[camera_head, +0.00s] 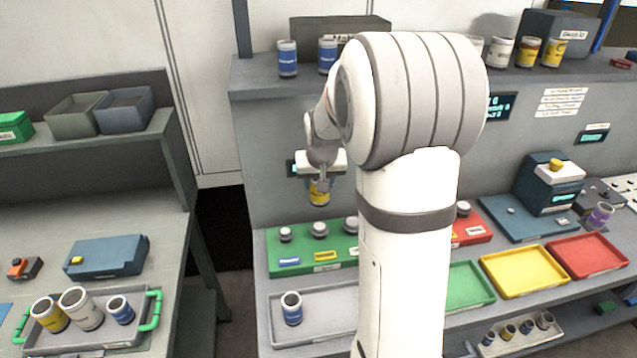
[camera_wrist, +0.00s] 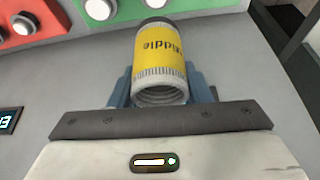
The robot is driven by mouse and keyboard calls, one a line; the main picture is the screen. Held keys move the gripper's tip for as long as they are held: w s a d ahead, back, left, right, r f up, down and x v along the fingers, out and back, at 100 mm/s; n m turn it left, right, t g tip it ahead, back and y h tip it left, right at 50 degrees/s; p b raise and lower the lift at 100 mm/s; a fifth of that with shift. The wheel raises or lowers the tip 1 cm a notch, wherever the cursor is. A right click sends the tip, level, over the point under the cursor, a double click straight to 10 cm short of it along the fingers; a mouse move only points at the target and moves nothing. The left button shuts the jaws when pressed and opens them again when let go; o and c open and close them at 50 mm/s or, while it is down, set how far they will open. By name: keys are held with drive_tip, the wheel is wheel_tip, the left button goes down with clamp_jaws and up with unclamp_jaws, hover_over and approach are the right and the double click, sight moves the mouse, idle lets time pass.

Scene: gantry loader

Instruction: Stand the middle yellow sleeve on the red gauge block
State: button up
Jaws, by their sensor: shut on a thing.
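The middle yellow sleeve (camera_wrist: 160,55) is yellow with light grey ends and the word "Middle" upside down in the wrist view. My gripper (camera_wrist: 160,90) is shut around it, with blue-grey jaws at both sides. In the head view the sleeve (camera_head: 319,193) hangs below my gripper (camera_head: 319,180), in the air above the green panel. A small flat red block (camera_head: 622,62) lies on the upper shelf at the far right, near a grey box with a partly readable "Gauge" label. I cannot tell for sure that it is the red gauge block.
A green panel (camera_head: 312,262) with grey knobs and a red panel (camera_head: 472,240) lie on the bench. A grey tray (camera_head: 335,328) holds a blue-banded sleeve (camera_head: 291,308). Green, yellow (camera_head: 525,270) and red trays lie at right. My arm hides the middle. Several sleeves stand on the upper shelf.

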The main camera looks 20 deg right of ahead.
drive_tip(key=shift+r+p, duration=0.6)
drive_tip(key=shift+r, duration=0.75)
drive_tip(key=shift+f, duration=0.1)
